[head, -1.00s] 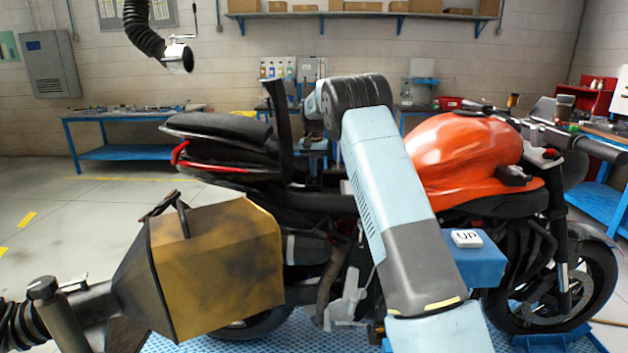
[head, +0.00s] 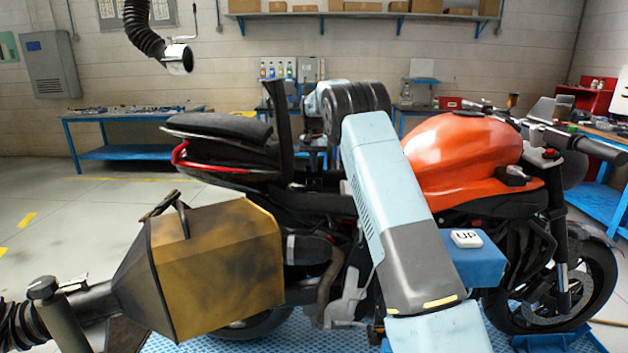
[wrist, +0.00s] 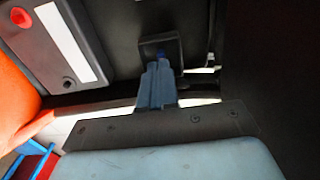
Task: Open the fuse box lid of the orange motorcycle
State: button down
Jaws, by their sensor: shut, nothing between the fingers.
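The orange motorcycle (head: 465,150) stands side-on in the head view, with a black panel (head: 279,125) upright behind its tank. My arm reaches over the bike, and my gripper is hidden there. In the wrist view my gripper (wrist: 160,62) is shut and empty. Its fingertips are at a small dark rectangular tab (wrist: 171,43) on a dark panel (wrist: 115,30), which looks like the fuse box lid. The lid looks closed, though its edges are hard to make out. I cannot tell whether the fingertips touch the tab.
In the wrist view a dark part with a white strip (wrist: 63,42) and a red knob (wrist: 20,17) is at upper left. A dark wall (wrist: 270,75) fills the right. In the head view a yellow exhaust hood (head: 215,268) and a blue block with an UP button (head: 466,238) stand in front.

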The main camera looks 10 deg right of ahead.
jog(key=shift+w+d+f, duration=0.15)
jog(key=shift+w+f, duration=0.15)
jog(key=shift+f, duration=0.1)
jog(key=shift+w, duration=0.15)
jog(key=shift+w+f, duration=0.2)
jog(key=shift+w, duration=0.15)
jog(key=shift+w+r, duration=0.1)
jog(key=shift+r, duration=0.25)
jog(key=shift+r, duration=0.15)
jog(key=shift+s+a+r, duration=0.1)
jog(key=shift+s+r, duration=0.4)
jog(key=shift+r, duration=0.3)
jog(key=shift+s+a+r, duration=0.15)
jog(key=shift+s+r, duration=0.4)
jog(key=shift+r, duration=0.3)
jog(key=shift+s+a+r, duration=0.1)
jog(key=shift+s+r, duration=0.4)
jog(key=shift+r, duration=0.3)
